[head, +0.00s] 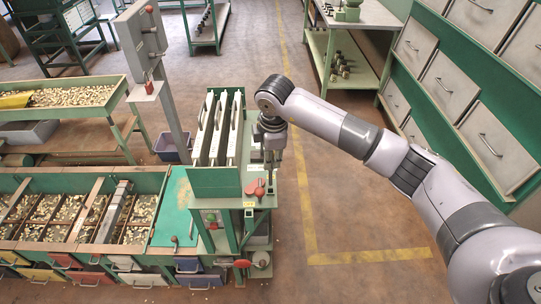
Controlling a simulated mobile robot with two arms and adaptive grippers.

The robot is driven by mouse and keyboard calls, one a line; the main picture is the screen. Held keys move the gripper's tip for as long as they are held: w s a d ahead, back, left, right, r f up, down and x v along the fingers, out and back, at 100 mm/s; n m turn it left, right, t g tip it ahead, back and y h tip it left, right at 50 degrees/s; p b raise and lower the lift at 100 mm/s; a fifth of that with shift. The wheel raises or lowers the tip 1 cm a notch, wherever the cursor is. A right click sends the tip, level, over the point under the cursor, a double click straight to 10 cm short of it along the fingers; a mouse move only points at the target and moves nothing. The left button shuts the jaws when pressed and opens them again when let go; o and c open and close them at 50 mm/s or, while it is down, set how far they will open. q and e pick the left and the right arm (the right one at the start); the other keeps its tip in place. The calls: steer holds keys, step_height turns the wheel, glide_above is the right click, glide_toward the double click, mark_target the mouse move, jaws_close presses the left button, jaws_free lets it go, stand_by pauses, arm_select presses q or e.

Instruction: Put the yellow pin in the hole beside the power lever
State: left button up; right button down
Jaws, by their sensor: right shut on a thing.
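My right gripper (270,172) points down at the right side of the green machine (213,183). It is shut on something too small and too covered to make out. Its fingertips are close to a red lever (257,190) on the machine's small front shelf; I cannot tell whether they touch. A small yellow patch (249,204) shows on the front edge of that shelf; it looks like a label. I cannot make out the yellow pin or the hole. I cannot tell which red handle is the power lever. My left gripper is not in view.
A grey post with a box (140,35) and red knobs stands behind the machine. Compartmented bins (82,178) of nuts lie to the left. A red-handled valve (243,263) sits low in front. Drawer cabinets (450,84) line the right. Open floor (345,215) lies right of the machine.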

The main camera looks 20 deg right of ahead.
mark_target(271, 180)
steer(key=shift+f+b, duration=0.7)
steer(key=shift+f, duration=0.15)
steer(key=shift+f, duration=0.15)
stand_by(0.8)
steer(key=shift+f+b, duration=3.2)
steer(key=shift+f, duration=0.8)
steer(key=c, duration=1.3)
jaws_free()
